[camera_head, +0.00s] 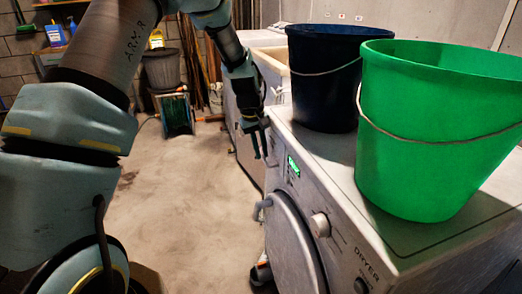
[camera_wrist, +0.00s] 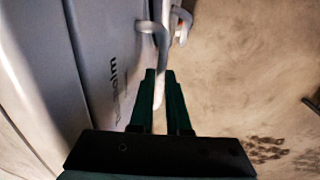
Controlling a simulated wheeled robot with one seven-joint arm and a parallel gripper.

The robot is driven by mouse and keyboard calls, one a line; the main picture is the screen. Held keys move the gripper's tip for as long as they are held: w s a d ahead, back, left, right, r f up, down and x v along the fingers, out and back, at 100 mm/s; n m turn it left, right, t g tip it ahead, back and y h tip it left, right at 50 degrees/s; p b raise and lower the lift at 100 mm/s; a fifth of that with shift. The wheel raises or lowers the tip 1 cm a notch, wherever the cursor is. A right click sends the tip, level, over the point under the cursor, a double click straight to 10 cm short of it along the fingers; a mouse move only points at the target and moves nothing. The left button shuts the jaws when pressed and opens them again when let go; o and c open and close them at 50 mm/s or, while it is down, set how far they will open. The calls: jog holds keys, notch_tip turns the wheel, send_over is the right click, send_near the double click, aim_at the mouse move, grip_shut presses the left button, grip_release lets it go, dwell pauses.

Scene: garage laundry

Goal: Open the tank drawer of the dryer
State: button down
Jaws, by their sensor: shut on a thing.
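The dryer (camera_head: 345,235) stands at the lower right in the head view, its front facing left, with a green-lit display, a knob and a round door. My gripper (camera_head: 262,148) is at the far upper corner of the dryer's front, by the tank drawer area. In the wrist view my gripper (camera_wrist: 160,76) has its two dark fingers close together on a pale, narrow piece (camera_wrist: 158,93), which looks like the tank drawer handle. The drawer's face is mostly hidden by my gripper, and I cannot tell whether it stands out from the front.
A green bucket (camera_head: 430,140) and a dark blue bucket (camera_head: 322,85) stand on the dryer's top. The door handle (camera_head: 262,206) juts out below my gripper. Another white appliance (camera_head: 250,140) stands beyond. The concrete floor (camera_head: 185,210) left of the dryer is mostly clear.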

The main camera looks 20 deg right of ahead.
dwell(0.8)
jog(key=w+a, duration=0.2)
jog(key=a, duration=1.7)
jog(key=shift+w+a+p, duration=0.2)
jog(key=shift+a+p, duration=0.15)
jog(key=shift+p, duration=0.05)
jog(key=c, duration=0.9)
grip_release()
jog(key=r, duration=0.3)
jog(key=a+r, duration=0.1)
jog(key=r, duration=0.3)
jog(key=a+r, duration=0.1)
jog(key=r, duration=0.2)
jog(key=shift+w+r, duration=0.1)
jog(key=shift+r, duration=0.25)
